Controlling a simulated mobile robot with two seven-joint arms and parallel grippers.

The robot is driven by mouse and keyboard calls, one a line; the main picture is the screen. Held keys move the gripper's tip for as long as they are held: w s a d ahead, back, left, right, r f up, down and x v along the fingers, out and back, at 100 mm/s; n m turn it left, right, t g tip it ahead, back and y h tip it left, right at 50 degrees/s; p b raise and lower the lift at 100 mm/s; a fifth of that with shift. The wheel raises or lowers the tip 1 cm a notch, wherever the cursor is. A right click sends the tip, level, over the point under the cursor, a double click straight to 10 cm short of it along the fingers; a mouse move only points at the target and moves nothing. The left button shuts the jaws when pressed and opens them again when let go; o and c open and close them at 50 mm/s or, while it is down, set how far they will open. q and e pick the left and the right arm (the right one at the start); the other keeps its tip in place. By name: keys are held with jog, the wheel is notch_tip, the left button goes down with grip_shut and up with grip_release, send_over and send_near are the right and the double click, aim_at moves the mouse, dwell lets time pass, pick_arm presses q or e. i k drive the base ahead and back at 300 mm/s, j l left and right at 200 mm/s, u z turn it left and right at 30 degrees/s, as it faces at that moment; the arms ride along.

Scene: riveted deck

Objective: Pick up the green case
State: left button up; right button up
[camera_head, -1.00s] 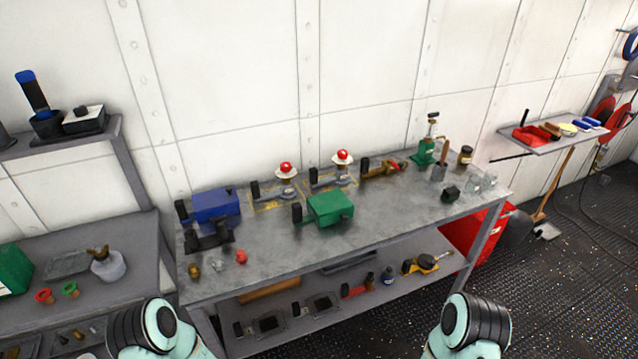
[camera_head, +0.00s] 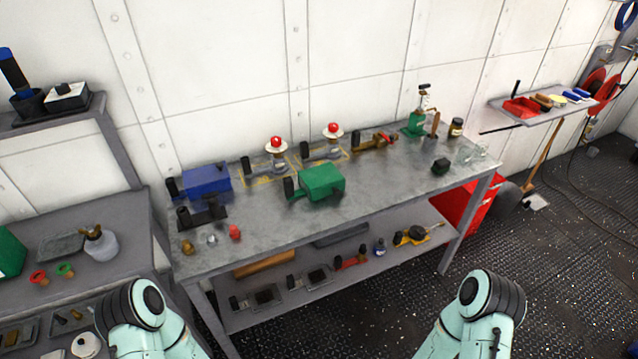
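The green case (camera_head: 321,181) sits on the grey metal workbench (camera_head: 262,228), near its middle, with a black handle-like part at its left side. Parts of both my arms show at the bottom of the head view, left and right, in front of the bench and well short of the case. Neither gripper is in view. Another green box (camera_head: 9,254) is cut off at the left edge, on a separate bench.
A blue case (camera_head: 205,186) and a black tool (camera_head: 203,212) lie left of the green case. Two red-topped devices (camera_head: 276,147) (camera_head: 333,132) stand behind it. Small parts lie at the bench's front left. The front right of the top is mostly clear.

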aim_at(326, 173)
jog(key=i+l, duration=0.2)
jog(key=l, duration=0.15)
jog(key=i+l, duration=0.15)
jog(key=l, duration=0.2)
jog(key=i+l, duration=0.2)
jog(key=l, duration=0.15)
jog(key=i+l+u, duration=0.15)
jog(key=l+u, duration=0.25)
jog(key=i+l+u, duration=0.1)
jog(key=l+u, duration=0.15)
jog(key=u, duration=0.15)
